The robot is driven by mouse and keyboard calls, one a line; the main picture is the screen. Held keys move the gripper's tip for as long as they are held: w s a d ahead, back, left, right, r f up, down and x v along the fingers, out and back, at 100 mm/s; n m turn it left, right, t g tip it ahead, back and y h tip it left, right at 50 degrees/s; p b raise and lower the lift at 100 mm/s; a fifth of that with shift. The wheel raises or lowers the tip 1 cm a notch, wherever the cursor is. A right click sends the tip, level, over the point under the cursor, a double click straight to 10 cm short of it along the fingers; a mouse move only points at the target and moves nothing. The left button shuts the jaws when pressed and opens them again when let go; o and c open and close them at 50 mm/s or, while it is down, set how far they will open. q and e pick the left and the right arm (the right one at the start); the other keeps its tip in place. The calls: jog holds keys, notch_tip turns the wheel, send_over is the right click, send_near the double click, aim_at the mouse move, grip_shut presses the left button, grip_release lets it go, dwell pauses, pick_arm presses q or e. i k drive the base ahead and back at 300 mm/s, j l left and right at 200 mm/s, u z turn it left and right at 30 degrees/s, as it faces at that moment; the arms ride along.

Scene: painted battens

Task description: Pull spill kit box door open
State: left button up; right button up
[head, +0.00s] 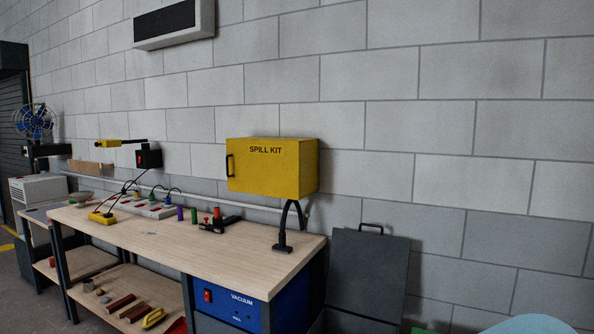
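The yellow spill kit box (272,170) is mounted on the block wall above the right end of the workbench. Its front door, lettered SPILL KIT, looks shut. A dark vertical handle (230,166) sits at the left edge of the door. Neither of my grippers shows in the head view.
The wooden workbench (160,235) runs below the box, with a clamp (218,223), several small coloured items and a black curved stand (287,228) on top. A blue vacuum unit (228,303) sits underneath. A dark grey panel (366,275) stands to the right.

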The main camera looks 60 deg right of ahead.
aim_at(267, 168)
jog(key=z, duration=2.3)
jog(key=i+j+z, duration=0.1)
jog(key=j+z, duration=0.85)
jog(key=j, duration=0.35)
jog(key=j+z, duration=0.15)
jog(key=j, duration=0.3)
jog(key=k+j+z, duration=0.15)
jog(key=j, duration=0.35)
jog(key=j+z, duration=0.15)
jog(key=j, duration=0.3)
jog(key=k+j, duration=0.1)
jog(key=j, duration=0.25)
jog(key=k+j, duration=0.1)
jog(key=j, duration=0.3)
jog(key=k+j, duration=0.1)
jog(key=j, duration=0.25)
jog(key=k+j, duration=0.1)
jog(key=j, duration=0.3)
jog(key=k+j, duration=0.1)
jog(key=j, duration=0.25)
jog(key=i+z, duration=0.05)
